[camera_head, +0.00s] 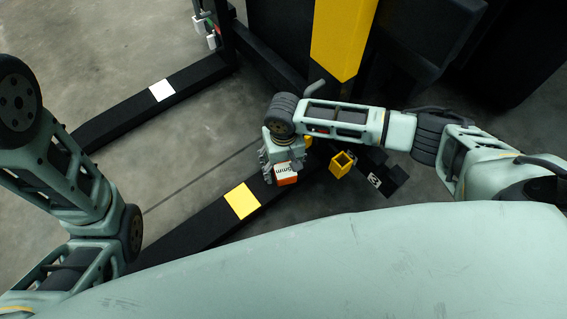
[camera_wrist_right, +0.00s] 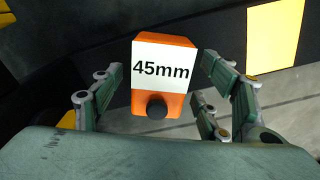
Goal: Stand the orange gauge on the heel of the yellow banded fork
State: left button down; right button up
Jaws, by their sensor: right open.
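The orange gauge (camera_head: 287,180) has a white face and a black knob. In the right wrist view the gauge (camera_wrist_right: 165,103) is upright and its face reads 45mm. It shows over the black fork with the yellow band (camera_head: 242,201), on the heel side of that band; its underside is hidden, so contact with the fork cannot be told. My right gripper (camera_head: 281,163) is at the gauge. In the wrist view the gripper's fingers (camera_wrist_right: 163,70) are spread on both sides of it with gaps. My left arm shows at the left, but its gripper is out of frame.
A second fork with a white band (camera_head: 162,91) lies farther back. A yellow upright (camera_head: 342,38) stands at the back. A small open yellow box (camera_head: 342,164) is right of the gauge, near a black plate with a white mark (camera_head: 374,180). Bare floor lies between the forks.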

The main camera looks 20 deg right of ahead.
aim_at(283, 165)
jog(key=shift+r, duration=0.1)
notch_tip(283, 165, up, 12)
dwell(0.5)
